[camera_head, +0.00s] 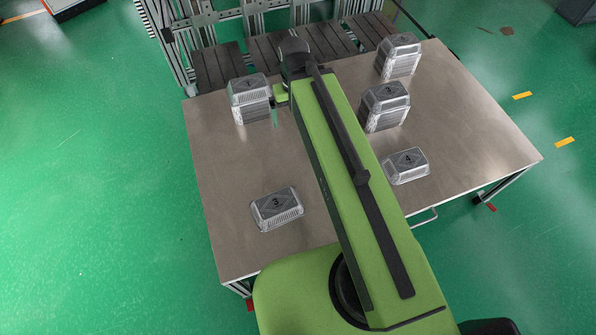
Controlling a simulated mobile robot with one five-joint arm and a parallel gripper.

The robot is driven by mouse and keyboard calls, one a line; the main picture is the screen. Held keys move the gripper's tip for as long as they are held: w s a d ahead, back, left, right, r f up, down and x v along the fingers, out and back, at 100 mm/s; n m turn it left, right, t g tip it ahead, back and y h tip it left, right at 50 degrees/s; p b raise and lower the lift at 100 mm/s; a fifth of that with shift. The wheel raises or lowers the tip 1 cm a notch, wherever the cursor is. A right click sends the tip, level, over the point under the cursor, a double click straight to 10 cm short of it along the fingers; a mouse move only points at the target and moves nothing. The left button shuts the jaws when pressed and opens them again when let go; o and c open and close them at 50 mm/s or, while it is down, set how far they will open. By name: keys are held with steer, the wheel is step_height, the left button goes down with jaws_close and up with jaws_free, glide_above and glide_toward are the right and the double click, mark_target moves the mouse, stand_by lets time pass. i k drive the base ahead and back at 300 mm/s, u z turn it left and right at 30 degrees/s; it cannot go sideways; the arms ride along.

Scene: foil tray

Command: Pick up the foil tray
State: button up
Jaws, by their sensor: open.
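Several foil trays with numbered dark labels are on the metal table (225,190). A tray stack (252,112) labelled 1 stands at the back left. Two more stacks stand at the right, one at the back (398,66) and one labelled 3 (384,119) nearer. A low tray (276,221) labelled 3 lies at the front left, and a low tray (405,177) labelled 4 lies right of my arm. My gripper (275,112) is open, close beside the right side of the stack labelled 1. My arm partly hides it, and I cannot tell whether it touches the stack.
My green arm crosses the table's middle and hides part of its surface. A slatted dark platform (265,55) and a metal frame (172,45) stand behind the table. The table is bare between the left stack and the front-left tray.

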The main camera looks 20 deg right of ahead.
mark_target(279, 207)
steer(key=z, duration=0.1)
steer(key=k, duration=0.6)
steer(key=u, duration=3.05)
steer(key=k, duration=0.85)
steer(key=z, duration=0.55)
steer(key=i, duration=0.5)
steer(key=u, duration=0.15)
